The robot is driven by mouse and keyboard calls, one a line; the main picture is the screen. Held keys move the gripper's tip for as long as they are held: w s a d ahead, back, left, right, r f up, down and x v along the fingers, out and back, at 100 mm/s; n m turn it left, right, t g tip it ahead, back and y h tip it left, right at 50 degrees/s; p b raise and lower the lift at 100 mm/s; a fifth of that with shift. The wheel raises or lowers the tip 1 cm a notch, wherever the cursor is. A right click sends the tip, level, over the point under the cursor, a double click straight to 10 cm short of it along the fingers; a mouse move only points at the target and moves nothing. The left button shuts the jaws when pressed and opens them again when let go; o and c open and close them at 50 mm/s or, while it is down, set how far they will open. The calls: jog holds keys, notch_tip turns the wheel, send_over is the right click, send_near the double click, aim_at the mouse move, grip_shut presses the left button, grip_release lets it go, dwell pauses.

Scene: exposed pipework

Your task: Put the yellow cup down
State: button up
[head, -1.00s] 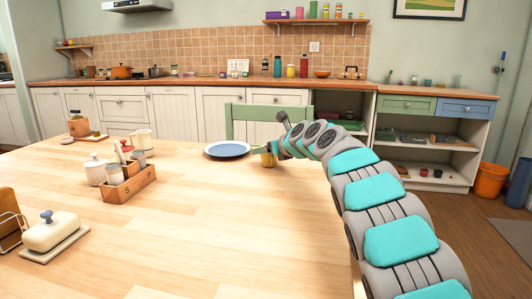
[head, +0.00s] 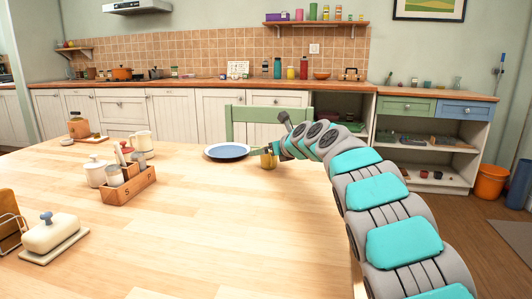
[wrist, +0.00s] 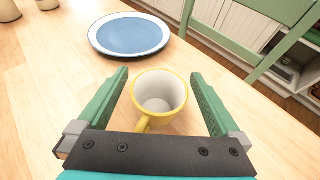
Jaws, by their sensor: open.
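The yellow cup (wrist: 158,95) stands upright on the wooden table (head: 200,230), with a white inside and its handle toward my gripper's base. My gripper (wrist: 160,80) is open, with one green finger on each side of the cup and a visible gap on both sides. In the head view the cup (head: 269,159) shows small at the table's far edge, just right of the blue plate, partly hidden by my gripper (head: 268,151).
A blue plate with a white rim (head: 227,151) lies just left of the cup. A green chair (head: 268,119) stands behind the table edge. A wooden caddy (head: 128,186), white pots and a butter dish (head: 54,234) are on the left. The table's middle is clear.

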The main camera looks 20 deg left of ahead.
jog(key=b+v, duration=0.1)
jog(key=v, duration=1)
jog(key=shift+s+d, duration=0.1)
jog(key=shift+d, duration=0.05)
